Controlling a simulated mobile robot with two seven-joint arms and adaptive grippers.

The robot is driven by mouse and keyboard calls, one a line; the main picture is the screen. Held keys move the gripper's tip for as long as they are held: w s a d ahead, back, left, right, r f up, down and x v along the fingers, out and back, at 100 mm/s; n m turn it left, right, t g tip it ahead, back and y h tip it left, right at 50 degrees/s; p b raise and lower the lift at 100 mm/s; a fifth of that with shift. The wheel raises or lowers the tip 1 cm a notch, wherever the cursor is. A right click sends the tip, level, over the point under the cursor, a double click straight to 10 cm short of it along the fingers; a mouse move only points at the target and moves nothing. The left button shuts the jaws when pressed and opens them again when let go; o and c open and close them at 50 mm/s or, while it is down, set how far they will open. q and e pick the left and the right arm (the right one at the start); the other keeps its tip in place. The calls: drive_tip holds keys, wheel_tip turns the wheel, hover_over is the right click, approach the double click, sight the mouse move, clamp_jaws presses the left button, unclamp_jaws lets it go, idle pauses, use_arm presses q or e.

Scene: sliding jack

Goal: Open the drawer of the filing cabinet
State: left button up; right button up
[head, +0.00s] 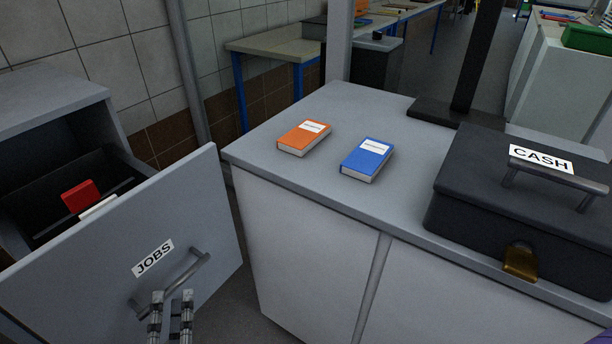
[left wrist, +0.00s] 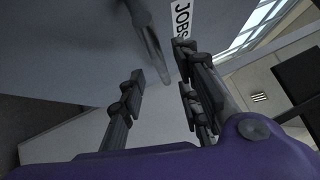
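The grey filing cabinet (head: 50,105) stands at the left of the head view. Its drawer (head: 215,215) is pulled out, with a "JOBS" label (head: 153,258) on the front. A red item (head: 80,196) and a white one (head: 99,207) show inside. The bar handle (head: 190,272) is on the drawer front; it also shows in the left wrist view (left wrist: 147,38). My left gripper (head: 172,296) is at the handle's lower part, its fingers apart. In the left wrist view the fingers (left wrist: 160,85) are spread with nothing clearly between them.
A grey-topped counter (head: 300,185) stands right of the drawer, close to its edge. It bears an orange book (head: 303,138), a blue book (head: 366,160) and a black cash box (head: 480,210). A narrow strip of floor shows between drawer and counter.

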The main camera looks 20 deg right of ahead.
use_arm(q)
drive_tip(key=v, duration=0.7)
drive_tip(key=shift+w, duration=0.1)
